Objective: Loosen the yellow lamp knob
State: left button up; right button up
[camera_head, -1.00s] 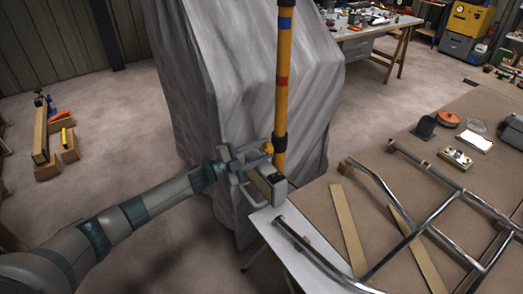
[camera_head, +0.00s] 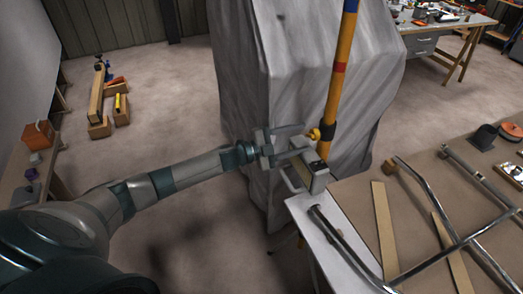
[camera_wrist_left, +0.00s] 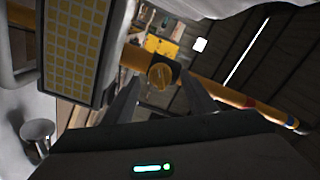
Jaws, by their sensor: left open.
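The yellow lamp knob (camera_head: 314,134) sticks out from a black collar on the yellow pole (camera_head: 338,85). In the left wrist view the knob (camera_wrist_left: 160,76) lies between and just beyond my left fingertips. My left gripper (camera_head: 303,140) is open, with its fingers pointing at the knob from the left. I cannot tell whether either finger touches it. The lamp head (camera_head: 314,178) is below the knob, and its panel of yellow cells (camera_wrist_left: 78,42) fills the upper left of the wrist view. My right gripper is not in view.
A grey draped cover (camera_head: 285,70) stands right behind the pole. A table (camera_head: 355,215) with metal tubes (camera_head: 455,235) and wooden strips (camera_head: 384,230) lies to the right. A small bench (camera_head: 30,185) is at the far left. The floor between is clear.

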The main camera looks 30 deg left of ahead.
pick_arm(q)
jog(key=b+v, duration=0.4)
jog(key=v, duration=0.9)
jog(key=shift+s+a, duration=0.25)
jog(key=shift+s, duration=0.05)
jog(key=shift+f, duration=0.1)
